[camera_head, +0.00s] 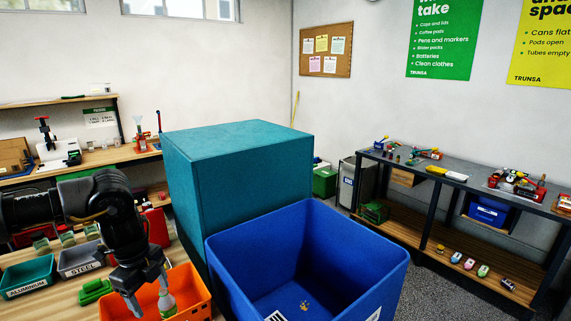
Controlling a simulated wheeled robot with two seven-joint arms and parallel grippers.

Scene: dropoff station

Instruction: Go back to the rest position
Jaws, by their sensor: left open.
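My left gripper (141,290) comes in from the left. It points down over the orange crate (193,288), with its fingers apart. A green and clear bottle-like item (167,303) is in the crate just right of the fingers. It looks apart from them, though I cannot tell if they touch. My right gripper is not in view.
A large blue bin (345,262) with a small yellowish item at its bottom stands right of the crate. A tall teal box (238,165) rises behind. Small bins marked ALUMINIUM (28,277) and STEEL (80,260) sit left. A loaded shelf bench (455,185) stands right.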

